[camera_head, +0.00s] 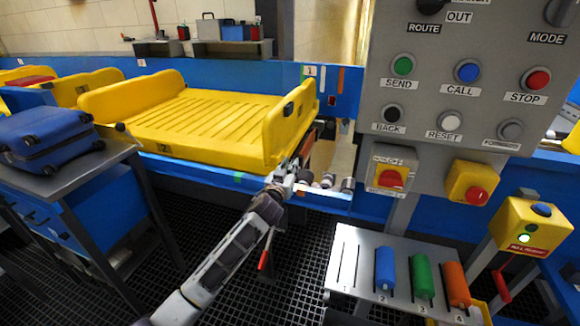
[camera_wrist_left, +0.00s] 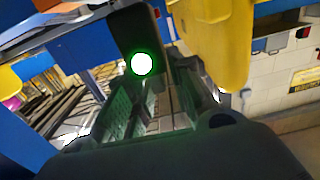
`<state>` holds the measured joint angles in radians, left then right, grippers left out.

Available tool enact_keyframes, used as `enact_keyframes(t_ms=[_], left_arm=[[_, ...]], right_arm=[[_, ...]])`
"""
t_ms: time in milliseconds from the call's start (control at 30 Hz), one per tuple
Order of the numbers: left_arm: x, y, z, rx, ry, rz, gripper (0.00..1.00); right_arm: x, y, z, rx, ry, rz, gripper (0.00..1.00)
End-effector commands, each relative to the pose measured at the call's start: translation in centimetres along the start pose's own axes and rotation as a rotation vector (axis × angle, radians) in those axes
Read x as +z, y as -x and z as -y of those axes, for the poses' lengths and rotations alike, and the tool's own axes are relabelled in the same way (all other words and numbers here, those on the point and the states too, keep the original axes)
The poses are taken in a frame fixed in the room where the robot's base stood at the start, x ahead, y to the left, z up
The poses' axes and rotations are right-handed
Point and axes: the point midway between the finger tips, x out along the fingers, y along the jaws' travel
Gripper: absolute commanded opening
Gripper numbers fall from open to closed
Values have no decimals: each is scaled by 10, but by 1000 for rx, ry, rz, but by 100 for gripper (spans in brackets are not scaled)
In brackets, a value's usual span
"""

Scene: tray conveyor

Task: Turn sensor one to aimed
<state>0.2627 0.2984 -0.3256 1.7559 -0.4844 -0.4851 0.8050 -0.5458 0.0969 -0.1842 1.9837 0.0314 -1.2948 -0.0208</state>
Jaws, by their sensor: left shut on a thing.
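In the left wrist view a dark upright sensor head (camera_wrist_left: 135,30) with a bright, green-ringed light stands at the fingertips. I take it to be sensor one; no number on it is readable. My left gripper (camera_wrist_left: 155,105) is shut on it, with one finger on each side. In the head view my left arm reaches up from the bottom, and the left gripper (camera_head: 291,172) is at the conveyor's blue edge, beside the yellow tray's right end. There the gripper largely hides the sensor, and its exact angle cannot be told. My right gripper is not in view.
The yellow tray (camera_head: 200,122) lies on the conveyor close to my gripper. Small cylinders (camera_head: 328,181) sit just right of it. A grey button panel (camera_head: 455,115) stands at right, above a numbered rack (camera_head: 345,262). A blue suitcase (camera_head: 45,138) rests on a left-hand table.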

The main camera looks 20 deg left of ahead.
Motion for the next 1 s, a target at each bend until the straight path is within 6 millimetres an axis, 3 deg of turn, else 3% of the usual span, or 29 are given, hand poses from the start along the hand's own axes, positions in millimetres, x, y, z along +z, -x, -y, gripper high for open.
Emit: enact_keyframes(t_ms=[233, 267, 300, 767, 1000], left_arm=[[0, 0, 0, 0, 1, -2, 0], [-1, 0, 0, 0, 0, -2, 26], [-1, 0, 0, 0, 0, -2, 31], [0, 2, 0, 0, 0, -1, 32], [1, 13, 0, 0, 1, 0, 32]], right_arm=[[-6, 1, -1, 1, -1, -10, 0], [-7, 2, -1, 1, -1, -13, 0], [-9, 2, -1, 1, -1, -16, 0], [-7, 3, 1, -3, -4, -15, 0], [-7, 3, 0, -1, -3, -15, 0]])
